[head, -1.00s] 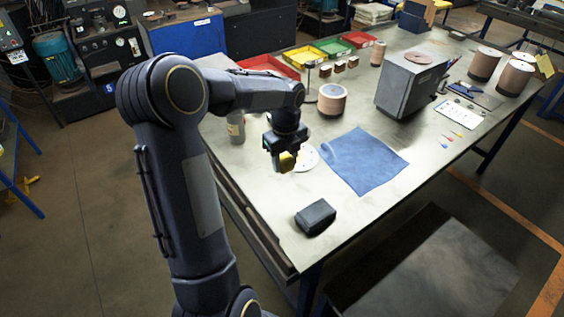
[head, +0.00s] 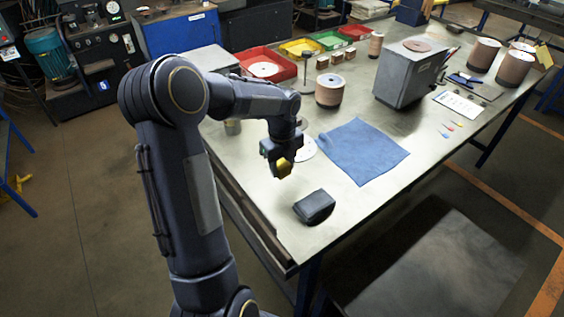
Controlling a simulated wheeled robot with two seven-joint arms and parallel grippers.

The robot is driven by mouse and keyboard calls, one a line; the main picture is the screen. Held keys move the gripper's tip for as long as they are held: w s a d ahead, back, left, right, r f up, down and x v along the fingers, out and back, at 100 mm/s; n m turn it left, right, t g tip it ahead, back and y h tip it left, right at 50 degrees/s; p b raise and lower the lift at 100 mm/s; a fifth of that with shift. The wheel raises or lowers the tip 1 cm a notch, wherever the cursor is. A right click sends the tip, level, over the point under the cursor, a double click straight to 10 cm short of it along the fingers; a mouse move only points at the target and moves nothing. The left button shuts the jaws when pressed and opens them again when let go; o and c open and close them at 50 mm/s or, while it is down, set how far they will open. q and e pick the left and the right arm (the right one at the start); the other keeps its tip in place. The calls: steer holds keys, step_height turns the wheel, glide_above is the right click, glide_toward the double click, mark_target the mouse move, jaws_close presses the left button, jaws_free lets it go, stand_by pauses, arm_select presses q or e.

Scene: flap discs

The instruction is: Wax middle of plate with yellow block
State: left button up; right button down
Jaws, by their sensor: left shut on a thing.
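My left gripper (head: 282,158) points down above the table (head: 245,165) and is shut on a yellow block (head: 284,169), whose lower part shows below the fingers. A pale round plate (head: 307,148) lies just behind and to the right of the gripper, which hides part of it. The block appears in front of the plate's left edge in the picture; I cannot tell whether it touches anything. My right gripper is not in view.
A blue cloth (head: 362,152) lies right of the plate. A dark block (head: 315,207) sits near the table's front edge. A brown-sided drum (head: 330,90) and a grey box (head: 408,75) stand behind. A red tray (head: 270,64) holds a pale disc.

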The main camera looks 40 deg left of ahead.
mark_target(282, 188)
arm_select(q)
steer(key=shift+f+b, duration=1.45)
steer(key=shift+f, duration=1.15)
steer(key=shift+f+b, duration=0.35)
steer(key=shift+f, duration=0.25)
steer(key=o, duration=0.6)
steer(key=shift+c, duration=0.2)
steer(key=shift+r, duration=0.2)
steer(key=shift+r+p, duration=0.4)
steer(key=shift+p, duration=0.2)
steer(key=shift+c, duration=0.5)
steer(key=c, duration=0.7)
steer(key=shift+o, duration=0.2)
steer(key=shift+r+p, duration=2.95)
steer(key=shift+r, duration=0.55)
